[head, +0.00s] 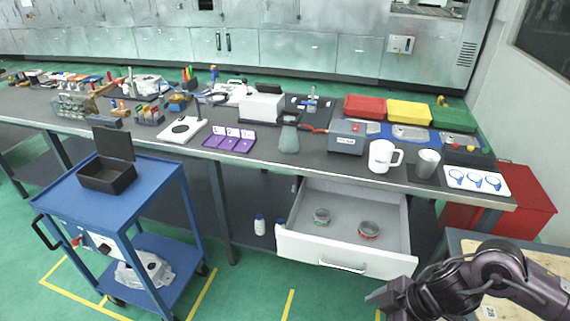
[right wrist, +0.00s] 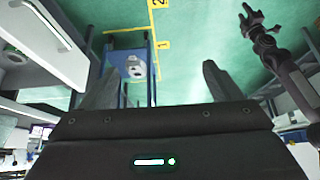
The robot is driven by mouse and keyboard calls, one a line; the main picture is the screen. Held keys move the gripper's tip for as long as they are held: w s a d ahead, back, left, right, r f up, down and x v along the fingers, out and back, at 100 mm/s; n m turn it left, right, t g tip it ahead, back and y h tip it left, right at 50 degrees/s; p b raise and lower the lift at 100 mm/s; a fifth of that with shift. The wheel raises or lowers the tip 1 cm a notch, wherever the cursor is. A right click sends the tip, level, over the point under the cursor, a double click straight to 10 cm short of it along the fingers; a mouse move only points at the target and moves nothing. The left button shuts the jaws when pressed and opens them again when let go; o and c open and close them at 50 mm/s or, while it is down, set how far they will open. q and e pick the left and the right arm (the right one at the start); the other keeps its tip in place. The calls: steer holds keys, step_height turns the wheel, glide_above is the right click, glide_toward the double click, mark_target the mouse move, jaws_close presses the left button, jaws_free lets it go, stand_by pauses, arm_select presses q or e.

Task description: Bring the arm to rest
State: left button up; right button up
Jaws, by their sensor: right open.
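My right arm comes in at the lower right of the head view. Its gripper (head: 381,297) is in front of the open drawer, low and apart from it. In the right wrist view the same gripper (right wrist: 158,72) has its two fingers wide apart, with nothing between them. Beyond the fingers are the green floor and the blue cart. Another dark arm, which looks like my left one, shows at the upper right of the right wrist view. Its gripper (right wrist: 253,22) is small there, and its jaw state is unclear. The left arm is not in the head view.
An open white drawer (head: 345,261) holding two small round containers juts out below the long bench (head: 330,163). A blue cart (head: 112,196) with a black open box (head: 106,178) stands at the left. A table (head: 457,243) is close beside my right arm. Green floor is clear between cart and drawer.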

steer(key=w+f+m+t+y+b, duration=0.1)
steer(key=w+f+m+t+b, duration=0.25)
steer(key=w+f, duration=0.85)
step_height(320, 180, down, 12)
steer(key=d+m+t+b, duration=0.1)
steer(key=d+m+b, duration=0.1)
steer(key=d+m, duration=0.1)
steer(key=s+d+f+m+g+h+b, duration=0.1)
steer(key=s+d+f+m+h, duration=0.15)
steer(key=s+f, duration=0.85)
steer(key=s+d+f+m+g+h+b, duration=0.1)
steer(key=s+d+f+m+h+b, duration=0.15)
steer(key=s+f, duration=0.8)
steer(key=s+a+f+g+h, duration=0.1)
steer(key=s+f, duration=0.5)
steer(key=s, duration=0.3)
steer(key=s+a+f+g, duration=0.2)
steer(key=s+f, duration=0.4)
steer(key=s, duration=0.3)
steer(key=shift+f+m+h+b, duration=0.3)
steer(key=shift+m+h+b, duration=0.05)
steer(key=shift+m+h, duration=0.1)
steer(key=shift+c, duration=0.3)
